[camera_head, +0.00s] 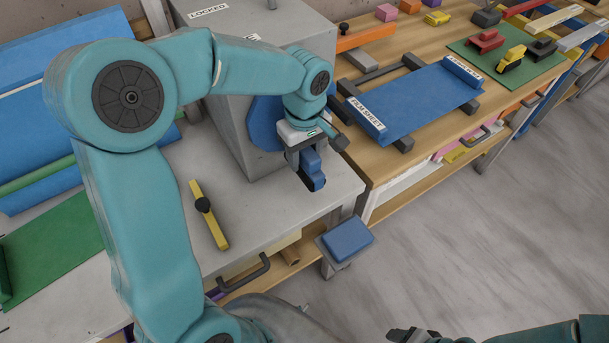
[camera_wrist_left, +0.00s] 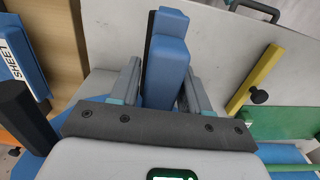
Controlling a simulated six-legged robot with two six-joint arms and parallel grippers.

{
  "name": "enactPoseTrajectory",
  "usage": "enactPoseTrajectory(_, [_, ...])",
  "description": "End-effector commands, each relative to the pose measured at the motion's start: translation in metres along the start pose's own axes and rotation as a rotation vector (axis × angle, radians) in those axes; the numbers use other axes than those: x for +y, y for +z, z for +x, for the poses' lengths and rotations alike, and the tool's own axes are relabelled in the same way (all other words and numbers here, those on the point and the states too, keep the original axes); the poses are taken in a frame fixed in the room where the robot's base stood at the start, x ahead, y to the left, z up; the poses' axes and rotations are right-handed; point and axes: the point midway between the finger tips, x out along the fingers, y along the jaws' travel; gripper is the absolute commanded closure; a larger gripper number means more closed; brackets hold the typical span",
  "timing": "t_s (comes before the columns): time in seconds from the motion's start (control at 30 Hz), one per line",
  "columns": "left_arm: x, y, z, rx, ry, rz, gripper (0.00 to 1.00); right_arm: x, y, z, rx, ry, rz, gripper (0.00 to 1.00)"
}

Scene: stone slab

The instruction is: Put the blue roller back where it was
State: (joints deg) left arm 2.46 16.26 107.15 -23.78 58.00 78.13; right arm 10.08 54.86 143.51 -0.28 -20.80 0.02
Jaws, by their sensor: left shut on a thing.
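My left gripper (camera_head: 308,166) is shut on a blue block-like piece (camera_head: 313,177), which I take to be the blue roller. It hangs over the grey slab top near the front corner of the grey box. In the left wrist view the blue roller (camera_wrist_left: 166,62) stands between the two fingers of my left gripper (camera_wrist_left: 160,85), with a dark strip along one side. Whether its lower end touches the slab cannot be told. My right gripper (camera_head: 413,335) shows only in part at the bottom edge, and its jaws are unclear.
The grey box (camera_head: 215,125) labelled LOCKED, with a blue disc (camera_head: 264,124) on its side, stands beside the gripper. A yellow bar with black knob (camera_head: 208,213) lies on the slab. A blue film sheet (camera_head: 415,100) lies on the wooden bench. A blue-topped stand (camera_head: 347,240) is below.

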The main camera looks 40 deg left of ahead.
Motion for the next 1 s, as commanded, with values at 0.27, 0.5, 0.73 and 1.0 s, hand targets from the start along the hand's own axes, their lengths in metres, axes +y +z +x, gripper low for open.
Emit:
enactPoseTrajectory(0.27, [0.000,0.000,0.037,0.000,0.000,0.000,0.87,0.000,0.000,-0.001,0.000,0.000,0.000,0.39])
enactPoseTrajectory(0.5, [0.000,0.000,0.073,0.000,-0.001,0.001,0.87,-0.001,0.000,-0.002,0.000,0.000,0.000,0.39])
enactPoseTrajectory(0.73, [0.000,0.000,0.077,0.001,0.002,0.002,0.87,-0.001,0.000,-0.002,0.000,0.000,0.000,0.39])
enactPoseTrajectory(1.0, [0.000,0.000,0.080,0.001,0.002,0.002,0.37,0.001,0.000,0.002,0.000,0.000,0.000,0.39])
